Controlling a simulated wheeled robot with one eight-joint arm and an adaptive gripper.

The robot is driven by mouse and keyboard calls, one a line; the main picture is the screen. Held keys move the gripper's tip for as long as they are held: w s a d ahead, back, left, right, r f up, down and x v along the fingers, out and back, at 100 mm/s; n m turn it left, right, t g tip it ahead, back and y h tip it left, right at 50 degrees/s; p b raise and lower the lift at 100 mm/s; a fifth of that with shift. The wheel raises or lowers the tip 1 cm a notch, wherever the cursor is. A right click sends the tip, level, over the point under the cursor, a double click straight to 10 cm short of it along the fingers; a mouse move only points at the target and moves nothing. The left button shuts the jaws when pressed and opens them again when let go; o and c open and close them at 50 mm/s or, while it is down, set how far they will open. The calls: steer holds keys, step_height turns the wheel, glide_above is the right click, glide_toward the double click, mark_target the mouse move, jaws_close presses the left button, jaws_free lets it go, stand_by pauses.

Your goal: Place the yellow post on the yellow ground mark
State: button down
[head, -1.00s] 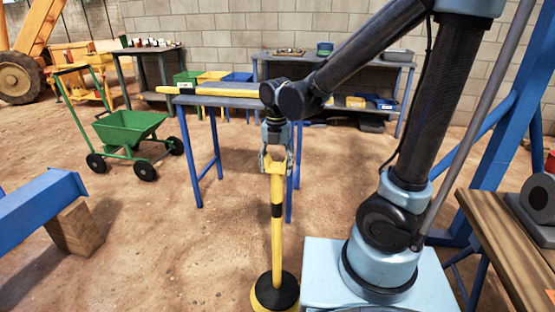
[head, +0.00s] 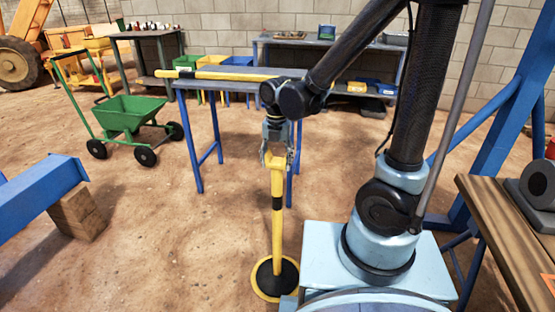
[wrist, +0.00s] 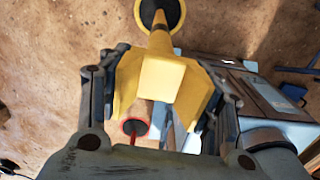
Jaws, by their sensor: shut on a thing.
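A yellow ring (head: 257,289), which looks like the ground mark, shows around the base on the dirt. The ring and base also show at the top of the wrist view (wrist: 160,8). I cannot tell whether the base touches the ground.
A blue table (head: 215,150) with a yellow bar stands behind the post. A green cart (head: 125,112) is at left. A blue beam on a wood block (head: 75,212) lies nearer left. A wooden bench (head: 500,240) is at right. Dirt left of the post is clear.

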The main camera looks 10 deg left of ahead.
steer(key=c, duration=0.5)
jaws_free()
